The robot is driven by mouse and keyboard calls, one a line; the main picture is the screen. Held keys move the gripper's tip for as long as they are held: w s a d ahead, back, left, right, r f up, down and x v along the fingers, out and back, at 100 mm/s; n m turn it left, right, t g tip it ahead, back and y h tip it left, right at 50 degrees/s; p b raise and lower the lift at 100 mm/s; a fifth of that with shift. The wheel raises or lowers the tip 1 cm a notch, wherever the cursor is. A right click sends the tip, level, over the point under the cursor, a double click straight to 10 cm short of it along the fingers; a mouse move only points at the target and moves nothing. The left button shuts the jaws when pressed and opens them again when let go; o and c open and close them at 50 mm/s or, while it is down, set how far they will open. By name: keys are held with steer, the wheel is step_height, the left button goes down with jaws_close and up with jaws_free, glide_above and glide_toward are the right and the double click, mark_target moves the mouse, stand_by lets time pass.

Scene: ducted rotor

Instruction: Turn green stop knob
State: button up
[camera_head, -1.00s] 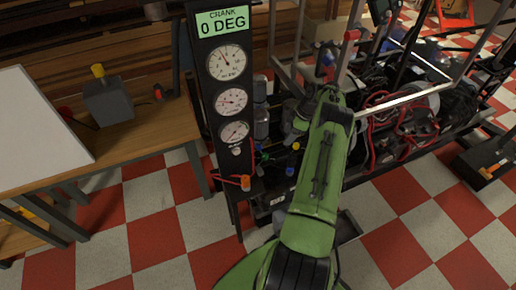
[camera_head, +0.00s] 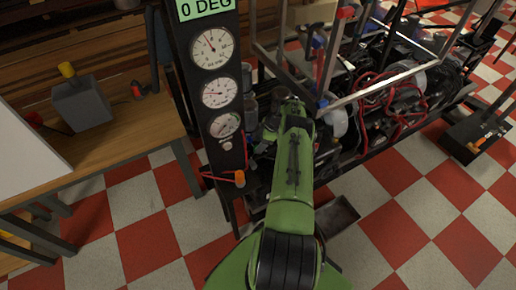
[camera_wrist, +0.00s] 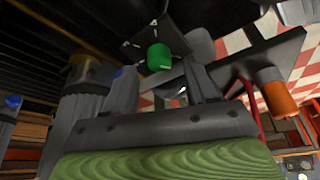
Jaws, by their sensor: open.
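The green stop knob (camera_wrist: 158,57) shows in the wrist view as a small green cylinder on a dark square plate with pale tick marks. My gripper (camera_wrist: 160,82) is open, with one grey finger on each side below the knob in that view. The knob appears beyond the fingertips, roughly in line with the gap, and nothing is held. I cannot tell the exact distance between them. In the head view my green arm (camera_head: 292,170) reaches toward the engine and hides the knob.
A gauge panel (camera_head: 218,130) stands left of my arm, with an orange-ended part (camera_head: 240,178) at its foot; an orange cylinder (camera_wrist: 279,98) shows right of the fingers. A metal frame (camera_head: 330,70) and red hoses (camera_head: 372,85) lie right. A wooden bench (camera_head: 130,130) stands left.

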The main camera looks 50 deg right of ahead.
steer(key=shift+x, duration=1.2)
steer(key=c, duration=1.1)
steer(key=shift+o, duration=0.2)
steer(key=shift+r, duration=0.1)
